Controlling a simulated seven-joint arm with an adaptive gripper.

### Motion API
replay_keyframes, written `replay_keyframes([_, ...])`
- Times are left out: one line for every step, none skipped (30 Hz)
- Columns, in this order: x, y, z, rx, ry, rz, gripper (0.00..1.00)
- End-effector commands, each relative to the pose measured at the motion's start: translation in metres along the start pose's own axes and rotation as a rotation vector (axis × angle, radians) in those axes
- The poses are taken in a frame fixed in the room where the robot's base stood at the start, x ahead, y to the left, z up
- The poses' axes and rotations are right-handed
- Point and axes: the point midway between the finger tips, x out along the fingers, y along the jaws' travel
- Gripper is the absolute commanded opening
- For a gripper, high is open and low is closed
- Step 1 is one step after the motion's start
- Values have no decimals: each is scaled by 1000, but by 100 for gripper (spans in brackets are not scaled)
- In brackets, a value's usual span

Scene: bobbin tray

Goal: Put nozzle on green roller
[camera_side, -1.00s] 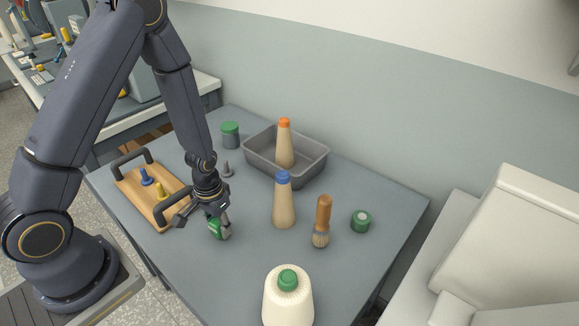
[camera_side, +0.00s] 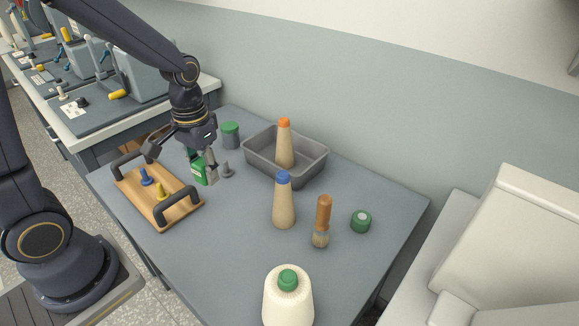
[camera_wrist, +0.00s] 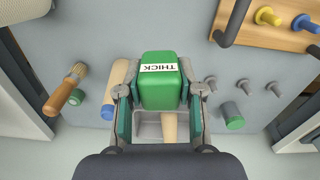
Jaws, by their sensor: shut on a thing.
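My gripper (camera_wrist: 160,100) is shut on a green block (camera_wrist: 160,80) with a white label reading "THICK". In the side view the green block (camera_side: 199,172) is held beside the wooden board, close to a small grey cone-shaped peg (camera_side: 227,170). It seems to be above the table. Several grey pegs (camera_wrist: 242,86) show right of my gripper in the wrist view; I cannot tell which thing is the nozzle. A short green roller (camera_side: 361,221) with a pale top stands at the table's right. It is at the left in the wrist view (camera_wrist: 75,97).
The wooden board (camera_side: 150,204) has dark handles and blue and yellow pegs. A grey tray (camera_side: 308,180) holds an orange-tipped cone (camera_side: 284,145). A blue-tipped cone (camera_side: 284,205), a brush (camera_side: 322,220), a cream spool (camera_side: 288,300) and a green-topped cylinder (camera_side: 230,134) stand around. The front-left table is clear.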

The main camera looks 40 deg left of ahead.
Motion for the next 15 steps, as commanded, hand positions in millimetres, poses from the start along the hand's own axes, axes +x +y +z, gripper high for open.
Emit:
replay_keyframes([-1, 4, -10, 5, 0, 0, 2])
replay_keyframes([-1, 6, -16, 7, 0, -1, 2])
replay_keyframes([-2, 10, -23, 9, -1, -1, 2])
replay_keyframes([-3, 12, -28, 10, -1, -1, 2])
replay_keyframes([-4, 15, -34, 12, 0, -1, 2])
replay_keyframes([-5, 18, -42, 15, 0, -1, 2])
replay_keyframes([-6, 22, -48, 17, -1, -2, 2])
replay_keyframes([-7, 25, -54, 19, 0, -2, 2])
replay_keyframes([-8, 30, -63, 21, -1, -2, 2])
replay_keyframes([-9, 34, -70, 24, 0, -2, 2])
replay_keyframes([-10, 38, -77, 27, 1, -2, 2])
replay_keyframes([-11, 44, -86, 30, 0, -3, 2])
replay_keyframes([-12, 50, -94, 32, 1, -2, 2])
replay_keyframes([-13, 56, -102, 36, 0, -3, 2])
replay_keyframes([-14, 64, -113, 41, 0, -3, 2])
